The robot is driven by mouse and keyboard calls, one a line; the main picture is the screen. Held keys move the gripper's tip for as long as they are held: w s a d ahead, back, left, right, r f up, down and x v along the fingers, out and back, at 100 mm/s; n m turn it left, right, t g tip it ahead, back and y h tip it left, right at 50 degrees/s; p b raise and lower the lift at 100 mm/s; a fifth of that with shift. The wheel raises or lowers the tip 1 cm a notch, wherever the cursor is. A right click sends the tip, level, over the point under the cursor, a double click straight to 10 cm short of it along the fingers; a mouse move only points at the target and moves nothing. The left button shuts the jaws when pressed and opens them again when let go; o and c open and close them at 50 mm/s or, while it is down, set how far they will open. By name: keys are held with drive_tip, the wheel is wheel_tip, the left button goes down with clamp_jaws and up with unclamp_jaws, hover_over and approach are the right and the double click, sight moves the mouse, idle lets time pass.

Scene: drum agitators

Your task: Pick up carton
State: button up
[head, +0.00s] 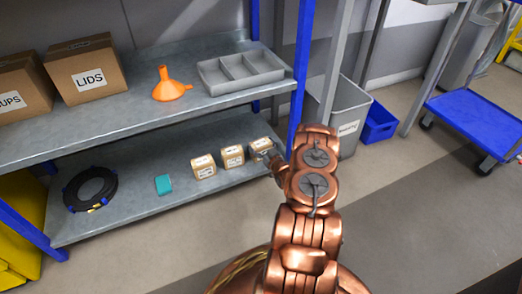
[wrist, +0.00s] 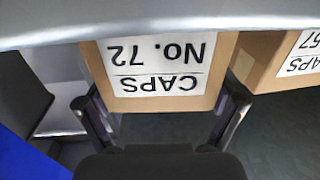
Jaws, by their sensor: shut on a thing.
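A small tan carton (wrist: 222,62) fills the middle of the wrist view. Its white label shows upside down and reads CAPS No. 72. My gripper (wrist: 162,102) has one finger at each side of this carton and is shut on it. In the head view the same carton (head: 259,142) is the rightmost of three on the lower shelf, with my gripper (head: 269,155) at its front right. Its underside is hidden, so I cannot tell whether it still touches the shelf.
Two similar cartons, the middle one (head: 232,156) and the left one (head: 203,167), stand to its left. A teal block (head: 163,185) and a black cable coil (head: 90,190) lie farther left. The blue shelf post (head: 300,75) rises close to my arm. The upper shelf (head: 150,105) overhangs behind.

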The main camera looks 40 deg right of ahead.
drive_tip(key=shift+r+p, duration=0.45)
drive_tip(key=shift+r, duration=0.2)
drive_tip(key=r+p, duration=0.1)
drive_tip(key=s+r+p, duration=0.1)
drive_tip(key=shift+d+r, duration=0.15)
drive_tip(key=shift+r, duration=0.2)
drive_tip(key=s+r+p, duration=0.1)
drive_tip(key=s+p, duration=0.3)
drive_tip(key=s, duration=1.1)
drive_tip(key=shift+d, duration=0.1)
